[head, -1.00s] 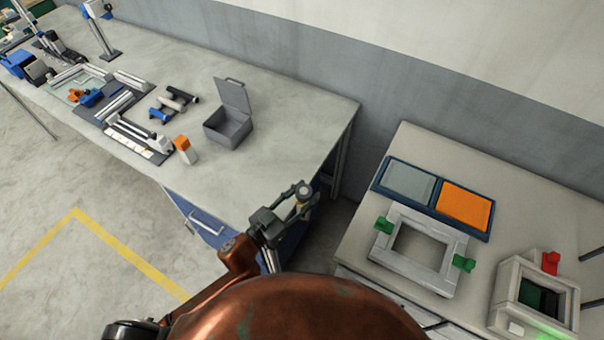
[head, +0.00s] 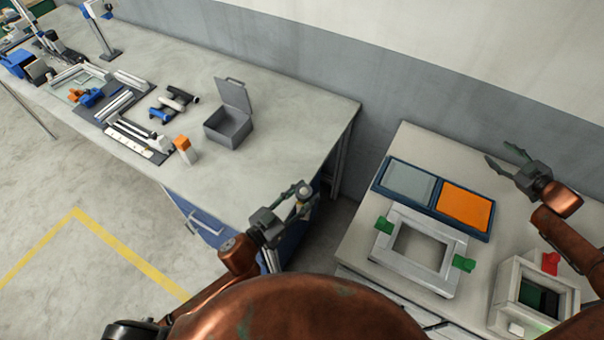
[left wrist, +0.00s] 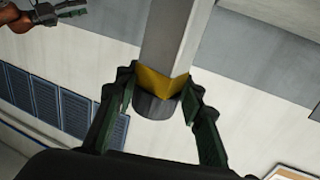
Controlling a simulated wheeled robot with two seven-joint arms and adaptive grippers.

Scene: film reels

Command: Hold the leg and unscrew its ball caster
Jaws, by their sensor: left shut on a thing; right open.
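My left gripper (head: 299,198) is shut on the leg, over the gap between the two tables. In the left wrist view the leg (left wrist: 172,38) is a grey square bar with a yellow band (left wrist: 158,84) and a dark round end piece (left wrist: 154,106) between the fingers. In the head view only a small round end (head: 305,191) shows at the fingertips. I cannot tell whether either end piece is the ball caster. My right gripper (head: 500,157) is open and empty, above the right table beyond the orange panel.
The left table (head: 290,105) holds an open grey box (head: 228,128), an orange-topped block (head: 184,148) and several parts. The right table (head: 420,143) holds a blue tray (head: 433,205) with grey and orange panels, a grey frame with green clamps (head: 418,250) and a box with a red handle (head: 535,300).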

